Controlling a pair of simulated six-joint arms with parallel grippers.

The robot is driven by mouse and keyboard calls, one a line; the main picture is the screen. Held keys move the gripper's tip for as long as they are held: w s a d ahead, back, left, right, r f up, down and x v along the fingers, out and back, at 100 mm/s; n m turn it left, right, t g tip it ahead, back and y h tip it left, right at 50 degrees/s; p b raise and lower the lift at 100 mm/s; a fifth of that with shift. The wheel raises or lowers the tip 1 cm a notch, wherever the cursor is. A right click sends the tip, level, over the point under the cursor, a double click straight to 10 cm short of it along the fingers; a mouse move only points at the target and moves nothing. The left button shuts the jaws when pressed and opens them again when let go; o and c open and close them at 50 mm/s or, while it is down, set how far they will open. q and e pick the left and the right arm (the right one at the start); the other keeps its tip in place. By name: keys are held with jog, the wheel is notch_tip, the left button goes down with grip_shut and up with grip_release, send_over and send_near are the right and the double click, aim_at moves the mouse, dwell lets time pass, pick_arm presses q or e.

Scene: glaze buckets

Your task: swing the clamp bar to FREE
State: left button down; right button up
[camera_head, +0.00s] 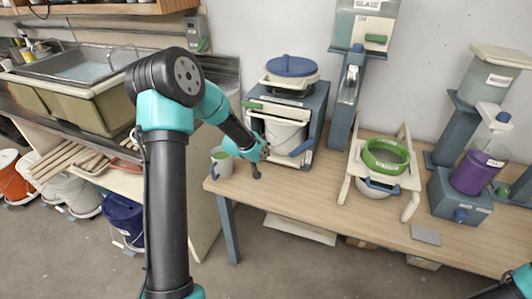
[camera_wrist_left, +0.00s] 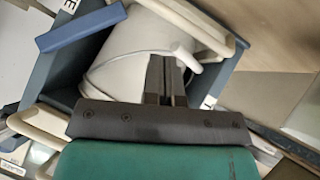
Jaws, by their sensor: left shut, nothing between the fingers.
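A blue-grey press frame (camera_head: 316,105) on the workbench holds a white bucket (camera_head: 285,136). A short blue bar (camera_head: 302,148) sits at its front right; it looks like the clamp bar, but I cannot read a FREE mark. A similar blue bar (camera_wrist_left: 82,27) shows at the upper left of the left wrist view, apart from my fingers. My left gripper (camera_head: 257,174) is shut and empty, in front of the frame's left side. In the wrist view its fingertips (camera_wrist_left: 166,66) appear over the white bucket (camera_wrist_left: 125,55); contact is unclear. My right gripper is out of view.
A stand with a green ring (camera_head: 386,156) and a purple container (camera_head: 476,173) are to the right. Bare tabletop (camera_head: 310,192) lies in front of the press frame.

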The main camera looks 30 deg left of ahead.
aim_at(301, 148)
pick_arm(q)
jog(key=shift+s+a+r+n+t+h, duration=0.1)
jog(key=shift+a+r+n+t+h, duration=0.15)
jog(key=shift+a+r+n+h, duration=0.35)
jog(key=shift+s+a+r+n+t+h, duration=0.1)
jog(key=shift+a+r+n+t+h, duration=0.2)
jog(key=shift+r+h, duration=0.4)
jog(key=shift+s+a+r+n+t+h, duration=0.1)
jog(key=shift+a+r+n+t+h, duration=0.25)
jog(key=shift+h, duration=0.55)
jog(key=x, duration=0.4)
jog(key=s+d+f+x, duration=0.1)
jog(key=x, duration=0.7)
jog(key=shift+d+f, duration=0.3)
jog(key=shift+d, duration=0.25)
jog(key=shift+f, duration=0.1)
